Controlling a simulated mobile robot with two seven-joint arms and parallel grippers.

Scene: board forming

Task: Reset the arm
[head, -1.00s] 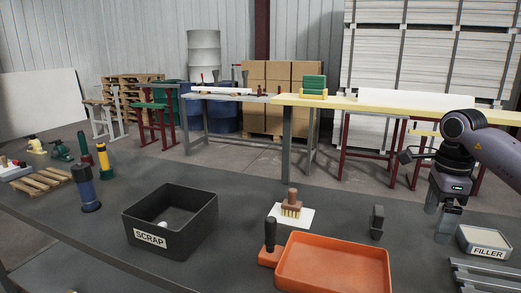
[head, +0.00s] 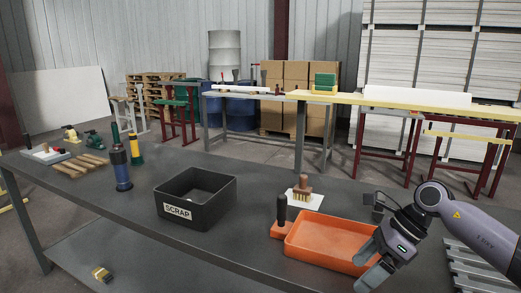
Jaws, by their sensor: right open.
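My right gripper (head: 366,266) is in the head view at the lower right, at the end of my right arm. Its jaws are open and nothing shows between them. It appears in front of the right part of the orange tray (head: 322,238) and covers part of its rim; I cannot tell its height above the tray. My left gripper is not in view.
A black SCRAP bin (head: 210,216) stands on the dark bench (head: 150,218) left of the tray. A dark-handled tool (head: 282,212) and a wooden brush (head: 304,186) stand near the tray. Metal ribbed pieces (head: 468,272) lie at right.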

